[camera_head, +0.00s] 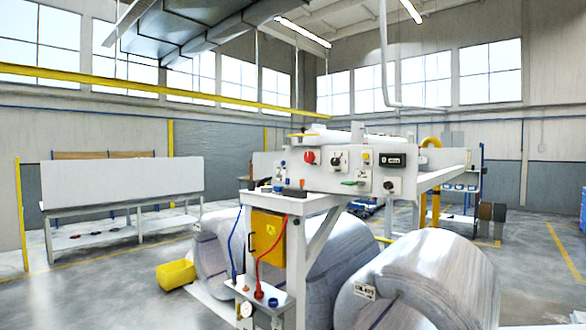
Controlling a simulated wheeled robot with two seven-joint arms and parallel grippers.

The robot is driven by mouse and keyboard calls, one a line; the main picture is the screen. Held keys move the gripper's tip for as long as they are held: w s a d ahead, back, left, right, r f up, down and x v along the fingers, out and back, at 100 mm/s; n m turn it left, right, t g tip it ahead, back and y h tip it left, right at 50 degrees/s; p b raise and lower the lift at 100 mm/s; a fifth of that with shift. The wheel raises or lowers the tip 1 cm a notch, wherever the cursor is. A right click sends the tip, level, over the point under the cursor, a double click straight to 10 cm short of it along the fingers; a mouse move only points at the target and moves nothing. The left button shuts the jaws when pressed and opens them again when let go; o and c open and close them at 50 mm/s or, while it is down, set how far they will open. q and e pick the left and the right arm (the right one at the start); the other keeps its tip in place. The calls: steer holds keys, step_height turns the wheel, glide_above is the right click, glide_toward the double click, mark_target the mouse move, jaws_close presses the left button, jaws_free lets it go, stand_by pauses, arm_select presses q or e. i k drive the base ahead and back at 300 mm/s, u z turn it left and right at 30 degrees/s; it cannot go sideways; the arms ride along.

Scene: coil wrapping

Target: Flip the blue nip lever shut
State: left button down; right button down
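A white machine with a control panel (323,171) stands in the middle of the head view. The panel carries a red round button (309,156), dark knobs, a green part (352,183) and a small display (392,160). A small blue part (283,164) shows at the panel's left end, and another blue part (277,188) sits on the ledge below it. Both are too small to tell which is the nip lever, or whether it is open or shut. Neither of my grippers is in view.
Large wrapped coils (418,282) lie under and in front of the machine. A yellow box (267,236) is fixed to its post, with blue and red hoses beside it. A yellow bin (175,274) is on the floor. A white bench (122,190) stands at left, with clear floor before it.

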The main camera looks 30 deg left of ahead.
mark_target(283, 162)
steer(key=u, duration=0.4)
steer(key=i, duration=0.4)
steer(key=u, duration=0.65)
steer(key=i, duration=1.45)
steer(key=z, duration=0.85)
